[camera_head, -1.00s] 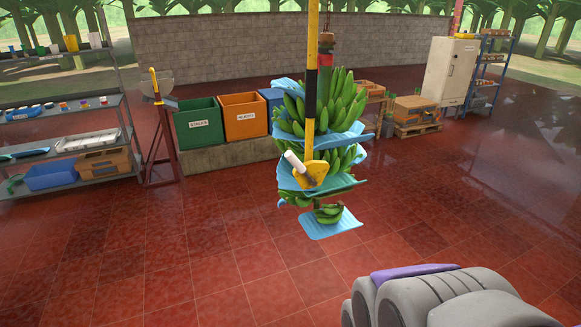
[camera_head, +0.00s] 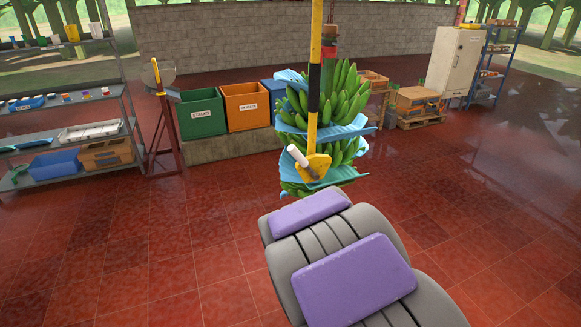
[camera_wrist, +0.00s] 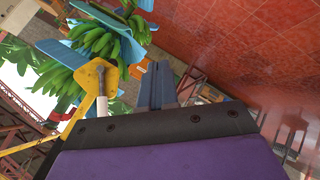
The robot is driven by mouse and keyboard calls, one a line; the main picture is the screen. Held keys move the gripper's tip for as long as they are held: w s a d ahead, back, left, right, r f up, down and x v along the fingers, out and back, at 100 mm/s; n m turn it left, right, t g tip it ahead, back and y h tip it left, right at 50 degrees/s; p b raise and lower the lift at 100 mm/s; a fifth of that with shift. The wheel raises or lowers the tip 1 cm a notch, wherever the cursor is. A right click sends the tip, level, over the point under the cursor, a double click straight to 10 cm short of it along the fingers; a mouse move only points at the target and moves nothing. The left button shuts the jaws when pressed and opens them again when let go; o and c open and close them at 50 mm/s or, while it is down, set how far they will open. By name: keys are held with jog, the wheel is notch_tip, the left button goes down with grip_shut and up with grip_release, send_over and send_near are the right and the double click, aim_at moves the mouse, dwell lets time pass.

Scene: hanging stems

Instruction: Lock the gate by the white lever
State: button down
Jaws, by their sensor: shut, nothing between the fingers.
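The white lever (camera_head: 297,155) sticks out up and left from a yellow plate (camera_head: 315,167) at the lower end of the yellow-and-black hanging bar (camera_head: 313,90). In the wrist view the white lever (camera_wrist: 102,106) and the yellow plate (camera_wrist: 96,85) are left of my gripper (camera_wrist: 157,82). My gripper's grey-blue fingers are together and empty, apart from the lever in the picture. In the head view my arm hides the fingers. A bunch of green bananas (camera_head: 340,95) with blue sheets between its layers hangs behind the bar.
A green bin (camera_head: 201,118) and an orange bin (camera_head: 246,110) stand on a low block behind. A metal shelf (camera_head: 75,110) is at left, a pale cabinet (camera_head: 453,65) at back right. The red tiled floor is free at left and right.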

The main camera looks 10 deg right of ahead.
jog(key=w+a+r+n+t+h, duration=0.1)
jog(key=w+a+n+t, duration=0.1)
jog(key=w+n+t, duration=0.3)
jog(key=w+a+r+n+t+h+p, duration=0.1)
jog(key=w+a+n+t+h, duration=0.1)
jog(key=w+n+t, duration=0.3)
jog(key=shift+a+r+n+t+h+p, duration=0.3)
jog(key=shift+a+n+t, duration=0.55)
jog(key=shift+n, duration=0.45)
jog(key=shift+d, duration=0.1)
send_near(303, 161)
jog(key=w+a, duration=0.5)
jog(key=w+d+r, duration=0.1)
jog(key=d+r+b, duration=0.1)
jog(key=d, duration=0.1)
jog(key=shift+w+r, duration=0.35)
jog(key=shift+w, duration=0.05)
jog(key=shift+d+r, duration=0.1)
